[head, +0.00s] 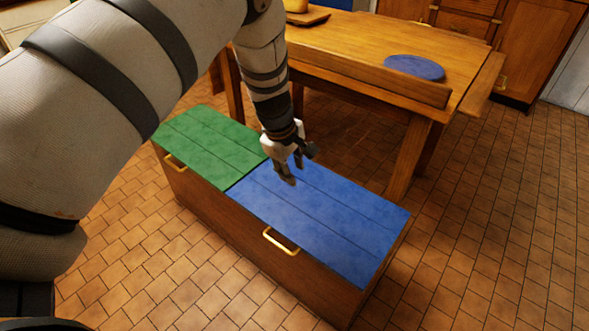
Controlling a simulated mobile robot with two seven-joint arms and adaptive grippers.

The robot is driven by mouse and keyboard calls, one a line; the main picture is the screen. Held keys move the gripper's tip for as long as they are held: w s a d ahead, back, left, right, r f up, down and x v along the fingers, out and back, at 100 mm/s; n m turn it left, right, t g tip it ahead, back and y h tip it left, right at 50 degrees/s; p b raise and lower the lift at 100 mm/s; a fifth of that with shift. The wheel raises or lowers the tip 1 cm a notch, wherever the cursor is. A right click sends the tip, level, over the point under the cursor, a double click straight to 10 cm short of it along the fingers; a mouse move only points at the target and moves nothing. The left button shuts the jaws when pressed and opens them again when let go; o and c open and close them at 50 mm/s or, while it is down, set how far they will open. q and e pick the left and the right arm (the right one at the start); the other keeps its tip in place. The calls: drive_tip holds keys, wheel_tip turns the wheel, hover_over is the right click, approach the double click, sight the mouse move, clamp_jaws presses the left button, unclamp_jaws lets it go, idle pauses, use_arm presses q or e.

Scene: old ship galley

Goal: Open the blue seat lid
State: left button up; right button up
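The blue seat lid (325,222) lies flat and closed on the right part of a long wooden bench box (235,227). A brass handle (280,241) sits at the front edge of the blue lid. My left gripper (299,170) points down over the back left part of the blue lid, away from the handle. Its dark fingers appear spread apart with nothing between them. Whether the fingertips touch the lid is hard to tell. My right gripper is not in view.
A green lid (210,146) with its own brass handle (175,163) is closed on the bench's left part. A wooden table (370,55) with a blue plate (414,67) stands close behind the bench. Tiled floor (170,270) is clear in front and at right.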

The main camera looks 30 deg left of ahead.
use_arm(q)
drive_tip(key=shift+f, duration=0.1)
clamp_jaws()
unclamp_jaws()
